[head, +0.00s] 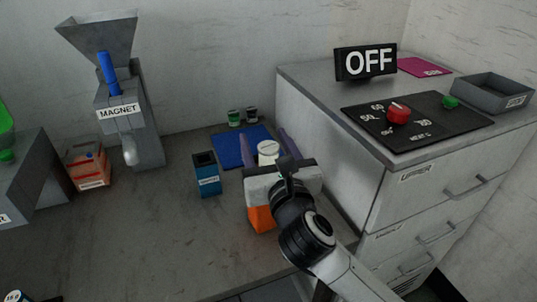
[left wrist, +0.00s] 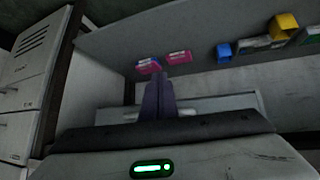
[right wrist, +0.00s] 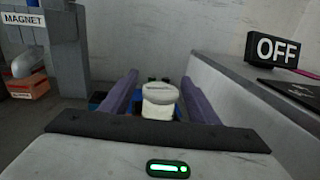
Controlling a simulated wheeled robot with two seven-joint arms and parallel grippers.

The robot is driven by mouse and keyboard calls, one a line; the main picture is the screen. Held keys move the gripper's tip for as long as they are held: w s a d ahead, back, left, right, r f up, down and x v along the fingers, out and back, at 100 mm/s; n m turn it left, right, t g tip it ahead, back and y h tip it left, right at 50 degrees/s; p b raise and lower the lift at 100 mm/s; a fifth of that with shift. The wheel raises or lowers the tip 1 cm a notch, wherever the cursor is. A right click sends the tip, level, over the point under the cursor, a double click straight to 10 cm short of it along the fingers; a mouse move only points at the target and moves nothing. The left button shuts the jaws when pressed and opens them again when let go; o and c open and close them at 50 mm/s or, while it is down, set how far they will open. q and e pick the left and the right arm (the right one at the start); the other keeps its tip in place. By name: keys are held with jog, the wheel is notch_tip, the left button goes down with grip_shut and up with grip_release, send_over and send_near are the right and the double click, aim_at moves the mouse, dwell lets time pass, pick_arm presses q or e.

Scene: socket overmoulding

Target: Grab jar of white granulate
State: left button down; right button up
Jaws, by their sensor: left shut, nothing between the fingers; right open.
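The jar of white granulate (head: 268,151) stands on the table in front of the blue mat, with a pale lid. In the right wrist view the jar (right wrist: 159,101) is between the two purple fingers of my right gripper (right wrist: 160,96). That gripper is open, with a finger on either side of the jar; I cannot tell whether either touches it. In the head view my right gripper (head: 268,148) hides the jar's lower part. My left gripper (left wrist: 158,98) is shut and empty in its wrist view, away from the jar. It does not show in the head view.
A blue mat (head: 232,150) lies behind the jar, with two small jars (head: 243,116) at the wall. A dark blue container (head: 206,175) stands left of my right gripper. The grey cabinet (head: 330,150) rises close on the right. The table's left middle is clear.

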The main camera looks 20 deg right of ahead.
jog(key=shift+w, duration=0.6)
jog(key=c, duration=1.1)
